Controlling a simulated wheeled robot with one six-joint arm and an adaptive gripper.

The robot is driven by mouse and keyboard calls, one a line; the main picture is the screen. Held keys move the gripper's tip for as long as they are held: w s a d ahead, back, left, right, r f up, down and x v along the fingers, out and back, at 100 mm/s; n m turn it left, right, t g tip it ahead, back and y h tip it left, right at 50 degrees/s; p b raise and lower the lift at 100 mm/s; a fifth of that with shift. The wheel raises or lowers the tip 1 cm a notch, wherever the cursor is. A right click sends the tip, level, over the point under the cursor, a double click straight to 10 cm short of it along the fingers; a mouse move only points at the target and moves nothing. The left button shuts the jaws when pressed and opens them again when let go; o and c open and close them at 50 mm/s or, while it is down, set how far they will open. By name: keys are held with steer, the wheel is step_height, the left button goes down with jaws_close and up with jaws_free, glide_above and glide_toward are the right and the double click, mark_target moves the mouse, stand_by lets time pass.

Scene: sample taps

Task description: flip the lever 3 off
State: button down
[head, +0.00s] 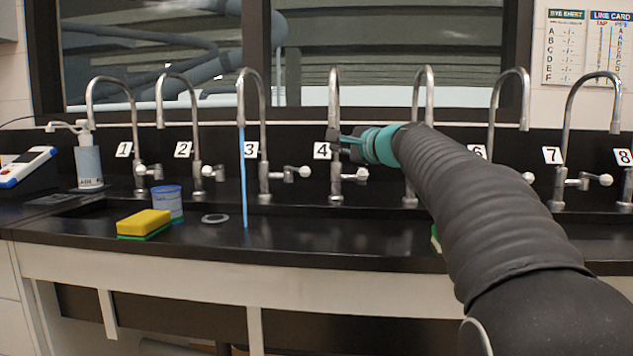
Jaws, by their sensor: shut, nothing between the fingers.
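Tap 3 (265,112) is a metal gooseneck beside the number 3 label (251,149). A blue stream (242,180) runs from its spout down to the sink. Its lever (289,173) sticks out to the right from the tap body and ends in a white knob (304,171). My gripper (334,138) is shut and empty, pointing left. It appears to the right of and above lever 3, overlapping tap 4's column in the picture. I cannot tell its exact depth or whether it touches tap 4.
Tap 4 (335,95) stands right of tap 3, with its own lever (352,175). More numbered taps line the counter both ways. A yellow-green sponge (144,223), a blue-lidded tub (168,203), a ring (215,219) and a soap bottle (88,163) stand at left.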

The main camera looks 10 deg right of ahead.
mark_target(297, 170)
step_height(297, 170, down, 7)
steer(key=b, duration=0.6)
steer(key=shift+b, duration=0.3)
steer(key=shift+f, duration=0.1)
steer(key=p+x, duration=0.2)
steer(key=x, duration=0.8)
steer(key=shift+s, duration=0.15)
